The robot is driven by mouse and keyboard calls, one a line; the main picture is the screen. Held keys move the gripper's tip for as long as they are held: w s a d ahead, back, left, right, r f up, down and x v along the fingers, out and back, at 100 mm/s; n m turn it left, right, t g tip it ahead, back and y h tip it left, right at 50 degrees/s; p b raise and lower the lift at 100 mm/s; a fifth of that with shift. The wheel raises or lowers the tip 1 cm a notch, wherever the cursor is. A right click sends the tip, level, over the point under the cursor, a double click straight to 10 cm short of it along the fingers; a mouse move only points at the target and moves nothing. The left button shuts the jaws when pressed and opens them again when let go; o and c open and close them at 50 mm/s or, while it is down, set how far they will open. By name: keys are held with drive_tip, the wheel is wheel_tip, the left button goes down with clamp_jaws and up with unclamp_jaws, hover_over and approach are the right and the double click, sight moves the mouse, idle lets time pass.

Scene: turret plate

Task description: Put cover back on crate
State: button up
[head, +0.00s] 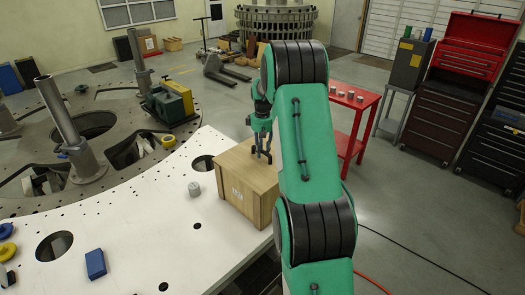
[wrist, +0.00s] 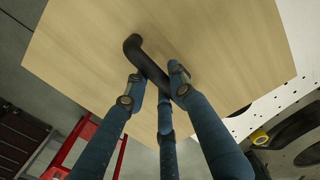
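The wooden crate (head: 257,207) stands upright on the right end of the white plate, with a label on its front. Its flat wooden cover (head: 231,158) appears to lie on top; no gap shows in the head view. In the wrist view the cover (wrist: 225,40) fills much of the picture and bears a bent black handle (wrist: 135,48). My gripper (head: 262,156) is over the cover, pointing down. In the wrist view my gripper's fingertips (wrist: 157,78) are on both sides of the handle, very close to it. I cannot tell whether they press on it.
The white plate (head: 140,213) has round holes. A small grey cylinder (head: 194,189) stands left of the crate and a blue block (head: 95,264) lies farther left. A red table (head: 352,105) with small items is behind my arm. Open floor lies to the right.

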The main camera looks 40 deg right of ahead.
drive_tip(key=shift+o, duration=1.1)
drive_tip(key=shift+r, duration=0.1)
wheel_tip(320, 180, up, 12)
drive_tip(key=b, duration=0.1)
drive_tip(key=shift+a+r, duration=0.1)
drive_tip(key=shift+r, duration=0.05)
idle(0.4)
